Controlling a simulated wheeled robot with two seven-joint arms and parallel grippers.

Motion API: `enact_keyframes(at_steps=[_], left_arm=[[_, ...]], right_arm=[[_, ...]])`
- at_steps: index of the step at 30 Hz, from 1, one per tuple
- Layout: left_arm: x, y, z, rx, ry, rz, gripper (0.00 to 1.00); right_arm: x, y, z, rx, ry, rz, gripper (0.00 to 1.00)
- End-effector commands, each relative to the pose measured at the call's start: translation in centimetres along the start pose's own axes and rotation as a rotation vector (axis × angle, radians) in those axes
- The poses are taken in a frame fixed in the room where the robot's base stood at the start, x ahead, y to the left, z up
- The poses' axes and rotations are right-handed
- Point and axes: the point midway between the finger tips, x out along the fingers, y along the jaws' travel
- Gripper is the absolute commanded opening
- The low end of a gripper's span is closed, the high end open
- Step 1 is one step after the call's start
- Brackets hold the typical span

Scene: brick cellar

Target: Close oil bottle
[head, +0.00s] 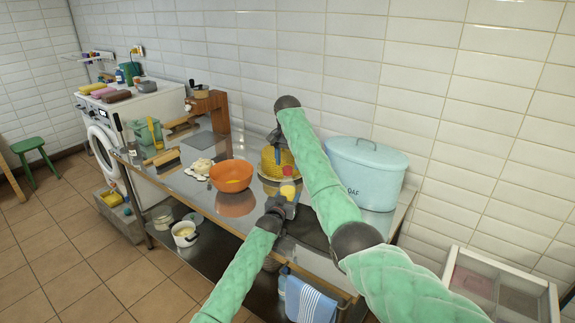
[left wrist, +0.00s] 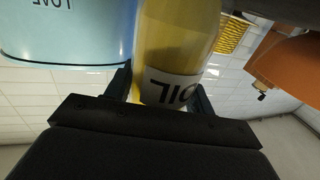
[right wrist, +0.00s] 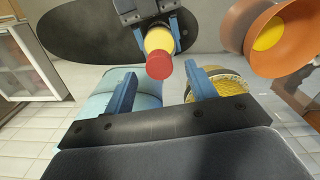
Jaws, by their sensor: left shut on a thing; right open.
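The oil bottle (head: 288,188) stands above the steel table, held in my left gripper (head: 279,206). In the left wrist view the yellow bottle (left wrist: 178,38) with its white "OIL" label (left wrist: 170,90) is between the two fingers. In the right wrist view a red cap (right wrist: 158,66) is at the bottle's mouth end; how tightly it sits cannot be told. My right gripper (right wrist: 160,90) is open and empty, its blue fingers apart and pointing toward the cap from above. In the head view the right gripper (head: 281,150) is partly hidden beside my right forearm.
An orange bowl (head: 231,176) stands left of the bottle. A yellow ribbed object (head: 270,163) is behind it, and a light-blue lidded bin (head: 365,172) stands to the right. The white tiled wall (head: 330,60) closes off the back. A striped towel (head: 311,303) hangs at the table's front.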

Motion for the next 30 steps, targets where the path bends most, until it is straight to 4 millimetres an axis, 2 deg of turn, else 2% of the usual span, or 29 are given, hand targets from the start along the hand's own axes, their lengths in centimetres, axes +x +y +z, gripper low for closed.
enact_keyframes(at_steps=[9, 21, 30], left_arm=[[0.0, -0.1, 0.1, 0.000, -0.001, -0.001, 0.00], [0.0, -0.1, 0.0, 0.000, -0.001, -0.001, 0.00], [0.0, -0.1, 0.0, 0.000, -0.001, -0.001, 0.00]], right_arm=[[-4.5, 0.0, 0.0, 0.000, 0.001, -0.001, 0.56], [-8.5, 0.1, -0.2, 0.001, 0.006, 0.000, 0.56], [-10.1, 0.0, -0.1, 0.000, 0.001, 0.000, 0.56]])
